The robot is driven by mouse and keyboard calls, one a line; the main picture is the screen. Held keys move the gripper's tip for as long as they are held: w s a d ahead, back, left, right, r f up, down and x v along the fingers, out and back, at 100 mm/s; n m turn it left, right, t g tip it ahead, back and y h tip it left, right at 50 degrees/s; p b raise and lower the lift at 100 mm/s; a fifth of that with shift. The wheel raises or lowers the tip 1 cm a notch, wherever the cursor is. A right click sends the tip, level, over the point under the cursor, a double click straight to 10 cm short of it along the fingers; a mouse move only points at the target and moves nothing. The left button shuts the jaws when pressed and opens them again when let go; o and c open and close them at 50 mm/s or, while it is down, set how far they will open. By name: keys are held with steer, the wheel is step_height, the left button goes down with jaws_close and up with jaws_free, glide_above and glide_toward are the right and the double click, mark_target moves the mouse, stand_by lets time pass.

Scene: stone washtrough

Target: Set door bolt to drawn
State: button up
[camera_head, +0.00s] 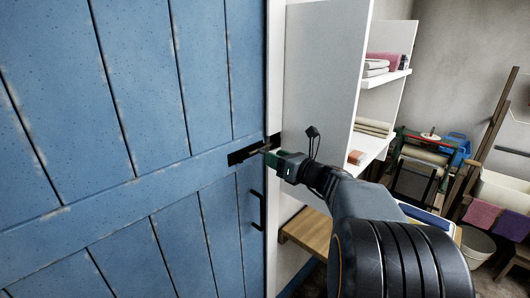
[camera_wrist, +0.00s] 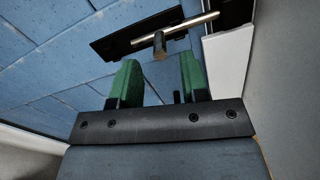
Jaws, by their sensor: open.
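The door bolt is a metal rod with a short knob on a black plate near the edge of the blue plank door (camera_head: 140,90). In the wrist view the bolt (camera_wrist: 175,35) crosses the plate (camera_wrist: 120,45), and its right end meets a dark piece on the white frame. My gripper (camera_head: 268,153) is at the plate in the head view and hides part of the bolt. In the wrist view my gripper (camera_wrist: 160,78) has its green fingers apart, with the knob (camera_wrist: 159,45) just beyond the tips, between their lines. The fingers do not appear closed on it.
A black door handle (camera_head: 258,210) is below the bolt. White shelves (camera_head: 385,80) with folded cloths stand right of the door, above a wooden bench (camera_head: 308,232). A bucket (camera_head: 478,247) and a rack with cloths (camera_head: 482,215) are at the far right.

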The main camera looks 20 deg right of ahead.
steer(key=shift+p+x, duration=0.3)
steer(key=shift+x, duration=2.05)
jaws_close()
